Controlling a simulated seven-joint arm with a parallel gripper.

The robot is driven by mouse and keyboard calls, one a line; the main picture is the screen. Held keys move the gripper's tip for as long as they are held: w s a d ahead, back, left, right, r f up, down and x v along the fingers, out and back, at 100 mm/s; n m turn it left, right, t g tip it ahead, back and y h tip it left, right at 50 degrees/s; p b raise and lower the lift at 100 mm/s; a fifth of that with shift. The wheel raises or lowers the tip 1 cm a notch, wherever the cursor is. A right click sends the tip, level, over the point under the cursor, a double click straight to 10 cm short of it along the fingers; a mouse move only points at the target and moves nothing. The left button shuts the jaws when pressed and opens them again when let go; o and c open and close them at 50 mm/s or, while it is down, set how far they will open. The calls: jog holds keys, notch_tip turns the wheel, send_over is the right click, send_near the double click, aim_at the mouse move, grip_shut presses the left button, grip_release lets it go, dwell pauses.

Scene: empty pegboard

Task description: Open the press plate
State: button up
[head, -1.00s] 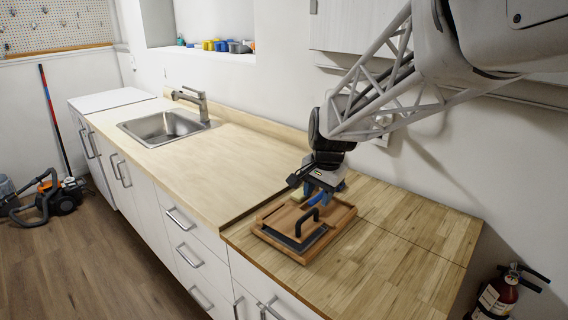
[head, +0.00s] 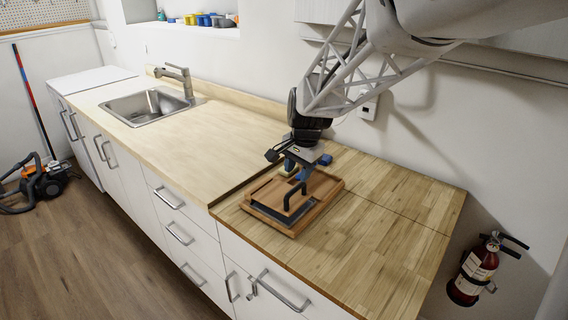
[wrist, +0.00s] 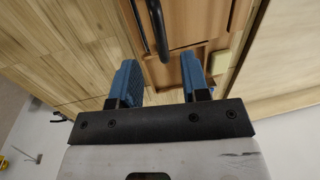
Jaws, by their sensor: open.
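The press (head: 325,206) is a wooden frame on the counter near its front edge. A dark plate (head: 268,214) lies in it, with a black bar handle (head: 297,197) standing up from it. My gripper (head: 303,168) is open and empty, pointing down over the back part of the press, behind the handle. In the wrist view its blue fingers (wrist: 161,78) are spread above the wood. The handle (wrist: 160,28) shows ahead of the fingers, nearer the left one, and is not between them. Contact with the wood cannot be told.
The wooden counter (head: 400,235) is clear to the right of the press. A pale yellow block (wrist: 221,62) lies beside the right finger. The sink (head: 148,105) is far left. A fire extinguisher (head: 474,272) hangs at the right. A wall stands behind.

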aim_at(294, 188)
jog(key=shift+w+a+f, duration=0.1)
jog(key=shift+f, duration=0.95)
jog(key=shift+w+a+f, duration=0.15)
jog(key=shift+f, duration=0.85)
jog(key=shift+w+a+f, duration=0.1)
jog(key=shift+f, duration=0.95)
grip_shut()
